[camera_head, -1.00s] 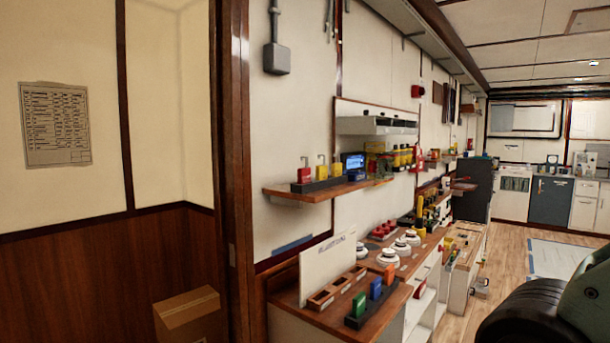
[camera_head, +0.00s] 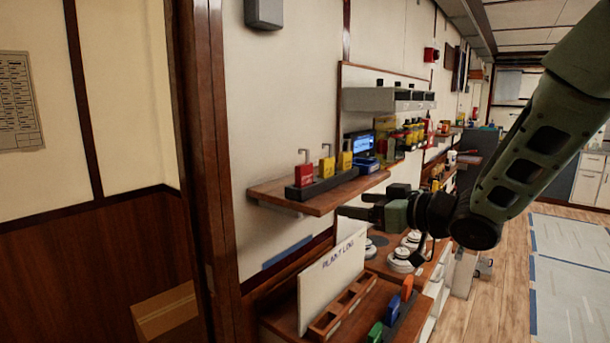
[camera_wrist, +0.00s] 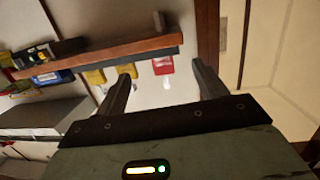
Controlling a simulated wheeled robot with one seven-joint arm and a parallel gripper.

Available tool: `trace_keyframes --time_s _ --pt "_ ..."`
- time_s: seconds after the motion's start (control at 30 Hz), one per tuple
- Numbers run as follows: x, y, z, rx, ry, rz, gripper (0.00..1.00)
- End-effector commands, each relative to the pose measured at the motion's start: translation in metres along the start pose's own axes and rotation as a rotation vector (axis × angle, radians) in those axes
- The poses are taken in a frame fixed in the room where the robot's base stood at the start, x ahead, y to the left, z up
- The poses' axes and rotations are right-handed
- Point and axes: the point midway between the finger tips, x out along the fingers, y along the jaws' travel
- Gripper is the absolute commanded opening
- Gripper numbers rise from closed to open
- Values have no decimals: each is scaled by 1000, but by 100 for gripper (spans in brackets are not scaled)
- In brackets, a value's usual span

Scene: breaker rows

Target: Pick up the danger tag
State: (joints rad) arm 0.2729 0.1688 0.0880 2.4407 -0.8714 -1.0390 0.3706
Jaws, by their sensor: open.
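I cannot make out a danger tag in either view. A red padlock (camera_head: 304,175) and two yellow padlocks (camera_head: 327,167) stand upright in a black holder (camera_head: 318,188) on a wooden wall shelf (camera_head: 285,202). My gripper (camera_head: 352,205) is open and empty, in front of the shelf's right part and a little below it in the picture. The wrist view looks turned over. There the red padlock (camera_wrist: 163,65) shows between my open fingers (camera_wrist: 163,69), beyond them, with yellow padlocks (camera_wrist: 127,71) beside the left finger.
A small blue-screened device (camera_head: 357,145) and a blue box (camera_head: 366,164) are at the shelf's right end. Below are a white "Plant Log" board (camera_head: 332,282), a wooden compartment tray (camera_head: 342,304) and coloured blocks on a bench. A dark wooden post (camera_head: 205,150) stands left of the shelf.

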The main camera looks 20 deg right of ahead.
Motion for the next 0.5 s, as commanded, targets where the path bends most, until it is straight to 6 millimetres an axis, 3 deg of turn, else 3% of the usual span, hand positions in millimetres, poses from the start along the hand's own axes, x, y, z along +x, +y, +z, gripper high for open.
trace_keyframes --time_s 0.1,0.27,0.5 --pt "-15 13 -16 10 91 -43 71" --pt "-19 16 -26 18 144 -79 71" --pt "23 11 -36 19 147 -86 71"
